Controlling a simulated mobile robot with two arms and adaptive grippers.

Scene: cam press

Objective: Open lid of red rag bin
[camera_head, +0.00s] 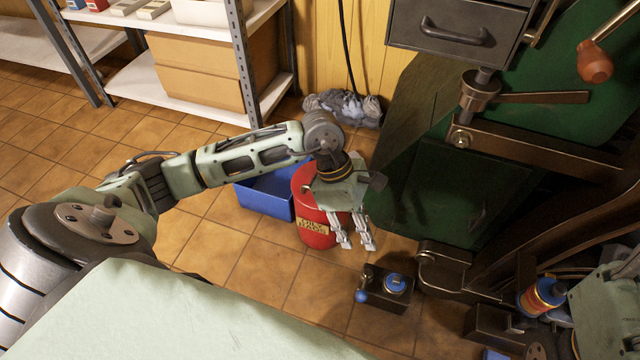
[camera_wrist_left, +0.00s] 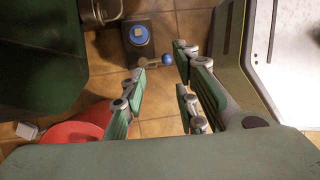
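The red rag bin (camera_head: 314,228) stands on the tiled floor, upright, with a yellow label on its front. My left gripper (camera_head: 354,243) is in front of its right side, and the wrist hides much of the bin's top, so I cannot tell how the lid sits. In the left wrist view a red part of the bin (camera_wrist_left: 78,134) shows at the lower left, outside the fingers. The left gripper (camera_wrist_left: 160,88) is open there, with nothing between its fingers. At the head view's right edge a pale green part of my right arm shows; its fingers are not clear.
A blue open box (camera_head: 264,198) stands left of the bin. The green machine (camera_head: 440,185) rises close on the right. A small device with a blue knob (camera_head: 395,283) is on the floor in front. Grey rags (camera_head: 345,106) lie behind. Floor at left is clear.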

